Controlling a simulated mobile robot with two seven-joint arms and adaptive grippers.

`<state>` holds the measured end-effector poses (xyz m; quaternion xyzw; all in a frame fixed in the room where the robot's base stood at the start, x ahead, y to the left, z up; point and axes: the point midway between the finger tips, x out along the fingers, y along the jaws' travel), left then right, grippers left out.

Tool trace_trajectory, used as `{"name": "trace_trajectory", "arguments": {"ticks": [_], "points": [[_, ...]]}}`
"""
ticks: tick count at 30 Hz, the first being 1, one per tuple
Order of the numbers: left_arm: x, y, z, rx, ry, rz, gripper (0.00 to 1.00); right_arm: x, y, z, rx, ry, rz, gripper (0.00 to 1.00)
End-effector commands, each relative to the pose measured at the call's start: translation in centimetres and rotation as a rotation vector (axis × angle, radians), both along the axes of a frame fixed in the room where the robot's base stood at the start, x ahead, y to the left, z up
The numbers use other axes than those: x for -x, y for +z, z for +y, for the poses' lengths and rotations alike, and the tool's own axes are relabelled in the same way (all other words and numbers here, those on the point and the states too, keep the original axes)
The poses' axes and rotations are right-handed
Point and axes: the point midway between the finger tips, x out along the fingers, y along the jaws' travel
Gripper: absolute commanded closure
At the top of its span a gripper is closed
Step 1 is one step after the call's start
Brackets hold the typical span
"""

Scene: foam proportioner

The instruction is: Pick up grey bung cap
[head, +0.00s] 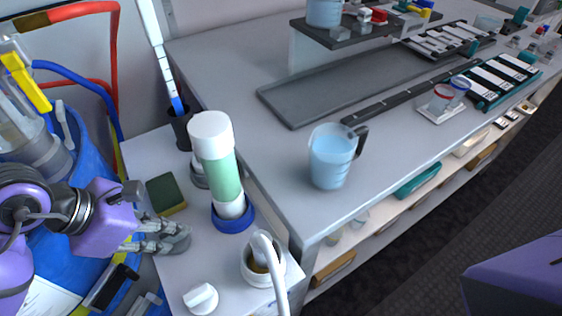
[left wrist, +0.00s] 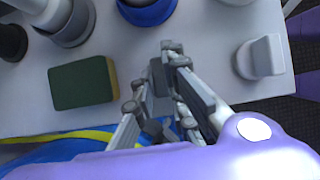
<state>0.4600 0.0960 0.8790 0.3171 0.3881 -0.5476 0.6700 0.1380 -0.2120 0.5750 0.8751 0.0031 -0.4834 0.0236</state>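The grey bung cap (head: 178,240) appears to be the rounded grey shape at my left fingertips, on the white bench top in the head view. My left gripper (head: 170,236) reaches in low from the left, its fingers spread and partly covering the cap. In the left wrist view, the left gripper (left wrist: 157,72) has a visible gap between its fingertips. A grey upright piece stands in this gap; I cannot tell whether it is the cap's grip or a finger pad. No firm hold shows. My right gripper is not in view.
A white cap (head: 201,298) lies near the front edge. A green sponge (head: 165,193) sits behind the gripper. A white-topped green bottle (head: 219,165) stands in a blue ring (head: 233,218), near a white curved hose (head: 268,250). A blue jug (head: 332,158) stands on the larger bench.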

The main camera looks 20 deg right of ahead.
Motion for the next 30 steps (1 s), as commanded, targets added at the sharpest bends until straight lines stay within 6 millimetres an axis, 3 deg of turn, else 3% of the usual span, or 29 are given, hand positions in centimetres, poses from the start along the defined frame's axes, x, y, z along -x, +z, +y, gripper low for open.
{"name": "trace_trajectory", "arguments": {"ticks": [17,21,30], "points": [[-0.1,1.0,0.1,-0.002,-0.001,-0.004,1.0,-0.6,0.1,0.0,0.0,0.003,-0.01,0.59],[-0.2,3.3,0.1,-0.003,-0.001,-0.007,1.0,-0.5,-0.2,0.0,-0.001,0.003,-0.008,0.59],[5.3,9.5,2.2,-0.006,-0.001,-0.004,1.0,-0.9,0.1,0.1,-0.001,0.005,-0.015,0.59]]}}
